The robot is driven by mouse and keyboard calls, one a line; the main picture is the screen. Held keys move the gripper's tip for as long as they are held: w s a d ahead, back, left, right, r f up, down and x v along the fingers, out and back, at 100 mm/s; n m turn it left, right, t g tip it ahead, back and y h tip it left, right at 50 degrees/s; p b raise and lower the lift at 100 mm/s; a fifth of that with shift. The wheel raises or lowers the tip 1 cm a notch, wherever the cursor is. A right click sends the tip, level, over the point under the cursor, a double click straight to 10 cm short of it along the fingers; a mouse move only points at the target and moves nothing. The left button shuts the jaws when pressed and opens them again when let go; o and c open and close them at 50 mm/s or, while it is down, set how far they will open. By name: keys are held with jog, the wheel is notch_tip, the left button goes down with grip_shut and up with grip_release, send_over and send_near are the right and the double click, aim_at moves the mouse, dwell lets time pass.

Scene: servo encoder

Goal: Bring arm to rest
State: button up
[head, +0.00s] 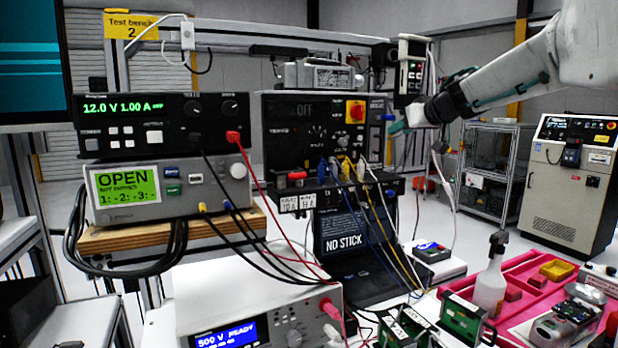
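My arm reaches in from the upper right corner, with a pale upper link and darker teal-grey wrist joints. My gripper (412,118) is at the arm's left end, in the air just right of the black test unit (315,130) with the "OFF" display. The gripper is small and seen side-on. A pale block and a teal tip show there, but I cannot tell whether the fingers are open or shut, or whether they hold anything. A narrow white device with a lit display (410,68) is just above the gripper.
Stacked instruments with a power supply (160,122) and cables fill the left. A beige cabinet (570,185) and a wire rack (492,170) stand behind. Floor between them is clear.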

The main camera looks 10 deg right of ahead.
jog(key=s+d+m+t+h, duration=0.1)
jog(key=s+d+m+h, duration=0.1)
jog(key=d+h, duration=0.55)
jog(key=s+f+m+g+h, duration=0.35)
jog(key=s+f+g, duration=0.4)
jog(key=s, duration=0.65)
jog(key=s+a+f+n+g+y, duration=0.1)
jog(key=s+a+f+y, duration=0.1)
jog(key=s+a+f, duration=0.4)
jog(key=s+a+f+n+g+y, duration=0.1)
jog(key=s+a+f, duration=0.5)
jog(key=s, duration=0.7)
jog(key=s+a+f+n+g+y, duration=0.1)
jog(key=s+a+f+g+y, duration=0.2)
jog(key=s+a, duration=0.6)
notch_tip(320, 180, down, 3)
jog(key=shift+s+a+r+y, duration=0.1)
jog(key=shift+s+a+y, duration=0.3)
jog(key=shift+y, duration=0.8)
